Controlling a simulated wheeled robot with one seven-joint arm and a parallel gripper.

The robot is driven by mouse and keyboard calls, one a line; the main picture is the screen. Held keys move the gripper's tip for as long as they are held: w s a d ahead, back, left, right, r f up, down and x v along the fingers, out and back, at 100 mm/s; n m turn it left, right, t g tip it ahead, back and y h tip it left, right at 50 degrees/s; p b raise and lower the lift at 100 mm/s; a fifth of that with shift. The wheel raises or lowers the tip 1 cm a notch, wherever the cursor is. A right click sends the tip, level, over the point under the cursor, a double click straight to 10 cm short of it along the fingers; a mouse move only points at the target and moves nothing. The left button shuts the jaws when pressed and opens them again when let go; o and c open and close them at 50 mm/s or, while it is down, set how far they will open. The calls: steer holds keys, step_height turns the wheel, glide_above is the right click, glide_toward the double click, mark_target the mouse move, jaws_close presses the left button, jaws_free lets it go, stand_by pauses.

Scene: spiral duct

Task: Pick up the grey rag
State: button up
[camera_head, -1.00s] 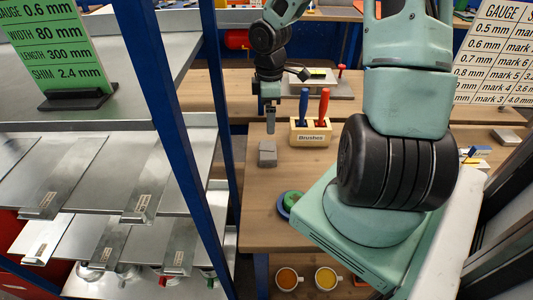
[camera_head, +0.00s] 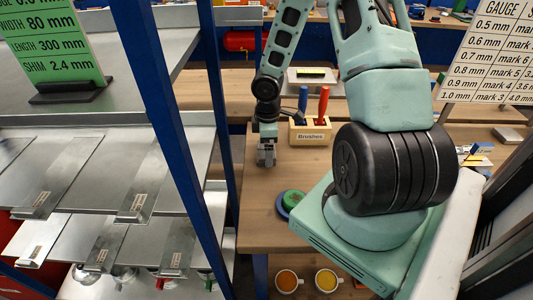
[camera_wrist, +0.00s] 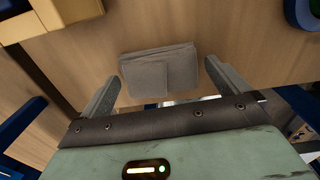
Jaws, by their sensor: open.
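The grey rag (camera_wrist: 158,72) is a small folded cloth lying flat on the wooden table. In the wrist view it lies in front of my open gripper (camera_wrist: 160,82), with one finger to its left and the other to its right. In the head view my gripper (camera_head: 267,155) points down at the rag's place near the table's left edge, and hides most or all of the rag. I cannot tell how high the fingertips are above the table.
A wooden brush holder (camera_head: 310,133) with blue and red handles stands just right of my gripper. A blue and green round item (camera_head: 290,202) lies nearer on the table. A blue shelf post (camera_head: 170,120) rises to the left. Two mugs (camera_head: 326,280) sit lower down.

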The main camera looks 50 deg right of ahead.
steer(key=c, duration=0.9)
step_height(320, 180, up, 10)
steer(key=shift+p, duration=1.05)
steer(key=shift+o, duration=0.5)
steer(key=shift+s, duration=0.1)
